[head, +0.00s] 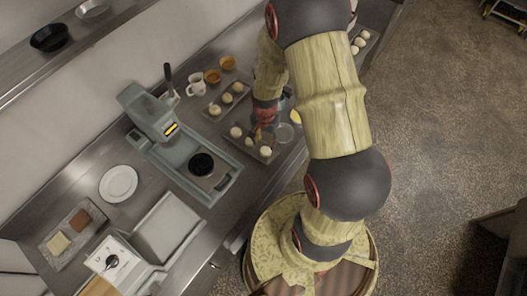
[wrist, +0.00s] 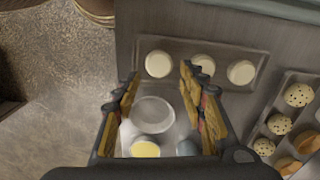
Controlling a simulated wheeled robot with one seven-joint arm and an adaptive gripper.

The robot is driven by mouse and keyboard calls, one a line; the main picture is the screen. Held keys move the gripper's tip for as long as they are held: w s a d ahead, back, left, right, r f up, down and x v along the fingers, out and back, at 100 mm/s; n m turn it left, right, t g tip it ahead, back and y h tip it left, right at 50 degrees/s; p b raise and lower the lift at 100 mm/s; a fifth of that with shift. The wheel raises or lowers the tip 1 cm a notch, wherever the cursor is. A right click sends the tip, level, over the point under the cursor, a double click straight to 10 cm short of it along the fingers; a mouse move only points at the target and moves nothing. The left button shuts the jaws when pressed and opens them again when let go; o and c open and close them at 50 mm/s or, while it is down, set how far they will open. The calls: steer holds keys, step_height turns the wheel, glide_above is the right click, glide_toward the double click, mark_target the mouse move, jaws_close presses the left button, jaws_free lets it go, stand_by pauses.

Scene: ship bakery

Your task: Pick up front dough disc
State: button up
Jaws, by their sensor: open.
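Three pale round dough discs lie in a row on a dark tray (wrist: 180,83). In the wrist view the left disc (wrist: 158,64), closest to the floor side, shows just beyond the gap between my fingertips. The middle disc (wrist: 203,65) is partly covered by my right finger, and the right disc (wrist: 241,72) is clear. The left one matches the front disc (head: 265,151) in the head view. My gripper (wrist: 161,75) is open and empty, pointing down over the counter; I cannot tell its exact height. In the head view my gripper (head: 261,128) is small, beside the tray.
A clear round dish (wrist: 153,114) and a yellow-filled cup (wrist: 145,149) lie below my fingers. A tray of speckled and brown buns (wrist: 271,128) is at the right.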

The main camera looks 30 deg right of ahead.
mark_target(265, 154)
steer(key=shift+f, duration=3.9)
steer(key=shift+c, duration=1.4)
steer(key=c, duration=0.5)
